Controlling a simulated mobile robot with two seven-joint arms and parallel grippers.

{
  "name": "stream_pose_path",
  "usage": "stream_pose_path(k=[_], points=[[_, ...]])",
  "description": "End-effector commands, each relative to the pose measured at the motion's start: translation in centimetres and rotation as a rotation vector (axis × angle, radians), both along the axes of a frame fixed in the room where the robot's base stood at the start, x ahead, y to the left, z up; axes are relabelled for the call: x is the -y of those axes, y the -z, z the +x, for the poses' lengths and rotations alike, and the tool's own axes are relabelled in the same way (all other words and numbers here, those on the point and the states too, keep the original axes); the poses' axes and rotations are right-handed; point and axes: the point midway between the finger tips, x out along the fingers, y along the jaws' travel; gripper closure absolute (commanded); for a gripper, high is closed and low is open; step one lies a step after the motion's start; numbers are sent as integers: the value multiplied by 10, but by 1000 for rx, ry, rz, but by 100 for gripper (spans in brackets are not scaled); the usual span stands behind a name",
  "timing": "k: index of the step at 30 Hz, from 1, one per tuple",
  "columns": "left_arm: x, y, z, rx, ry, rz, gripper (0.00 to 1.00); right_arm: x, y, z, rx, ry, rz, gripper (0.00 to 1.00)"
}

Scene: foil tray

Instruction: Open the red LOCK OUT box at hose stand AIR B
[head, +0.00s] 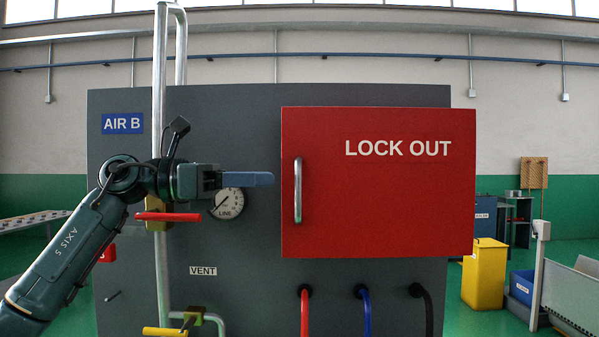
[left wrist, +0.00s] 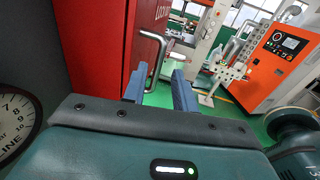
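The red LOCK OUT box (head: 380,225) stands out from the grey panel of the AIR B stand, and its front looks shut. A silver upright bar handle (head: 298,190) is on the left side of its front. My left gripper (head: 268,179) is level with the handle and just left of it, empty, its fingers pointing right. In the left wrist view, its two blue fingers (left wrist: 160,74) are apart, and the handle (left wrist: 162,50) shows ahead in the gap between them. The red box (left wrist: 92,45) fills the upper left there. My right gripper is not in view.
The grey panel (head: 240,270) carries the AIR B sign (head: 122,123), a round LINE gauge (head: 227,204) and a VENT label (head: 203,271). A metal pipe with a red lever (head: 168,217) runs by my left wrist. Red, blue and black hoses hang below the box. A yellow bin (head: 485,274) stands at right.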

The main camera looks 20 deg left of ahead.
Motion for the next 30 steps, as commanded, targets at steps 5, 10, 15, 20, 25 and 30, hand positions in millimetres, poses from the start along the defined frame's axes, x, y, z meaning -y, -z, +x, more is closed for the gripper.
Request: stream_pose_path(k=[5, 10, 15, 20, 25, 30], points=[[33, -3, 16, 0, 4, -1, 72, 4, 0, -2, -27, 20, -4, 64], [53, -2, 27, 0, 2, -1, 72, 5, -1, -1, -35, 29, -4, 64], [62, -1, 32, 0, 1, -1, 72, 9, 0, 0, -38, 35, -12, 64], [62, 0, 32, 0, 0, -2, 72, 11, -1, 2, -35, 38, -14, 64], [62, 0, 32, 0, 0, -1, 77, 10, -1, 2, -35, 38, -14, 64], [62, 0, 32, 0, 0, -1, 91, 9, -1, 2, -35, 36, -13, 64]])
